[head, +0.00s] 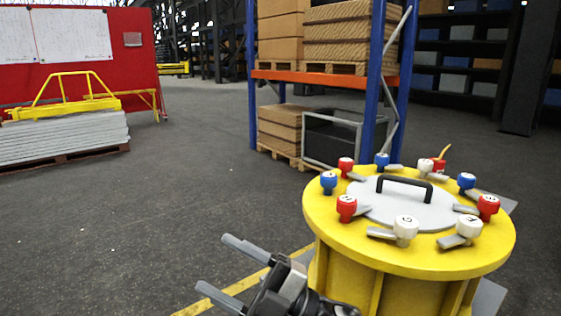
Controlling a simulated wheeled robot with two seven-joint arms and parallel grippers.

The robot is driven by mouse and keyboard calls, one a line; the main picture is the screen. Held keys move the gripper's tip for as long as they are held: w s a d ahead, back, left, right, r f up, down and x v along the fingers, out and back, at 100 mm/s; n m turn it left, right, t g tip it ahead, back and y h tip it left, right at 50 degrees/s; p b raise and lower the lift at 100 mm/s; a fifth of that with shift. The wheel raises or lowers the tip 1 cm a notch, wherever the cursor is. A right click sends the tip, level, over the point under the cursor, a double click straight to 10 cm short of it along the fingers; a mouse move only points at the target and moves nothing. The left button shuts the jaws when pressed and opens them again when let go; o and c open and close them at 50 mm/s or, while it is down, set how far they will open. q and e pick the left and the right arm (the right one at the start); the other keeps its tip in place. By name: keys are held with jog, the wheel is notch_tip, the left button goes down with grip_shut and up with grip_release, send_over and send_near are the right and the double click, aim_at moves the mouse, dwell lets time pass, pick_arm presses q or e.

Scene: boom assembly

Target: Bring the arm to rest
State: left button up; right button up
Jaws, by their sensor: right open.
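My right gripper (214,262) is at the bottom centre of the head view, with its arm coming in from the bottom edge. Its two grey fingers point left and are spread apart, with only dark floor between them. It is open and empty. It is in front of and to the left of a round yellow stand (408,258) and appears apart from it. Most of the arm behind the gripper is hidden below the frame. My left gripper is not in view.
The stand's top carries a grey lid with a black handle (404,181), ringed by several red, blue and white knobs. A blue and orange rack (330,75) with boxes stands behind. A red board (140,80) and stacked grey slabs (65,137) are at left. The floor between is clear.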

jog(key=s+d+f+m+t+h, duration=0.2)
jog(key=d+f+m+t+h, duration=1.1)
jog(key=m, duration=0.8)
jog(key=s+d+f+m+g+h, duration=0.2)
jog(key=s+d+f+g+h, duration=0.1)
jog(key=s+f, duration=0.3)
jog(key=s+d+f+m+g+h, duration=0.3)
jog(key=s+d+f+g, duration=0.1)
jog(key=f, duration=0.4)
jog(key=shift+s+d+f+g, duration=0.3)
jog(key=shift+s+d, duration=0.5)
jog(key=shift+s, duration=0.3)
